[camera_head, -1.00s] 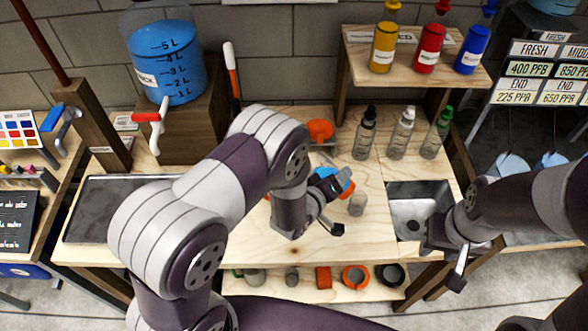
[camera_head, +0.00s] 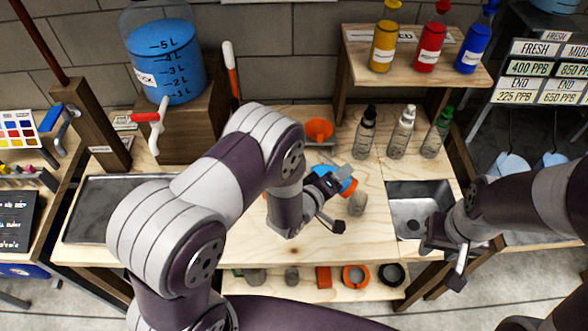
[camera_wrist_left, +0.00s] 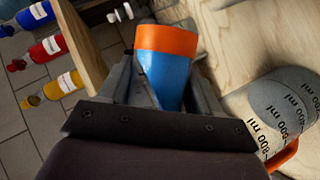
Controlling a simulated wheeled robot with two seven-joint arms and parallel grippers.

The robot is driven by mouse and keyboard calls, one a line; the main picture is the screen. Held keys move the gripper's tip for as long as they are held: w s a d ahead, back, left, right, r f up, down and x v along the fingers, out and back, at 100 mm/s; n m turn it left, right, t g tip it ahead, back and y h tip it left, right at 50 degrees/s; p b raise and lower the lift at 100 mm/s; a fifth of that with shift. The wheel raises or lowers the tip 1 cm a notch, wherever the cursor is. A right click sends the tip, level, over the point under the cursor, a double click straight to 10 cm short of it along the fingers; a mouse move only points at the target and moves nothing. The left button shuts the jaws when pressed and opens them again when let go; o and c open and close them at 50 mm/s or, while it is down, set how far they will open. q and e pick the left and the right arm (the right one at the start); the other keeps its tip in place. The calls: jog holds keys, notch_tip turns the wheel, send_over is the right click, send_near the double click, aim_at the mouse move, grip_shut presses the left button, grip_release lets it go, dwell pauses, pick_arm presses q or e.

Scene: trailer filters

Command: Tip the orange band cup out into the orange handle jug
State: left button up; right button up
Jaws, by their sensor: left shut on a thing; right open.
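The cup with the orange band (camera_wrist_left: 165,40) has a blue body and sits between the fingers of my left gripper (camera_wrist_left: 165,95), which is shut on it. In the head view, my left gripper (camera_head: 336,180) is over the middle of the bench and partly covers the cup (camera_head: 349,186). How far the cup is tilted is hard to tell. A grey jug with ml marks (camera_wrist_left: 285,100) and an orange handle (camera_wrist_left: 284,155) is at lower right in the left wrist view, apart from the cup. My arm hides most of it in the head view. My right gripper (camera_head: 447,262) is open and empty by the sink.
Several capped bottles (camera_head: 401,133) stand at the back right, beside a sink (camera_head: 412,205). A shelf (camera_head: 360,72) holds coloured bottles.

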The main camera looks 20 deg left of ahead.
pick_arm(q)
jog(key=shift+s, duration=0.2)
jog(key=shift+w+h, duration=0.25)
jog(key=shift+h, duration=0.05)
jog(key=shift+s+n+b, duration=0.2)
jog(key=shift+n+b, duration=0.1)
jog(key=shift+w+d+r, duration=0.1)
jog(key=shift+w+r, duration=0.05)
jog(key=shift+w, duration=0.05)
jog(key=shift+s+r+n+h, duration=0.2)
jog(key=shift+s+n+h, duration=0.05)
jog(key=shift+n+h, duration=0.05)
jog(key=shift+w, duration=0.25)
jog(key=shift+s+r+n, duration=0.25)
jog(key=shift+n, duration=0.05)
jog(key=shift+w, duration=0.25)
jog(key=shift+s+a+r+h, duration=0.2)
jog(key=shift+s+h, duration=0.05)
jog(key=shift+h, duration=0.05)
jog(key=shift+w, duration=0.25)
jog(key=shift+s+a+r+n, duration=0.15)
jog(key=shift+s+a+n, duration=0.05)
jog(key=shift+n, duration=0.1)
jog(key=shift+w, duration=0.25)
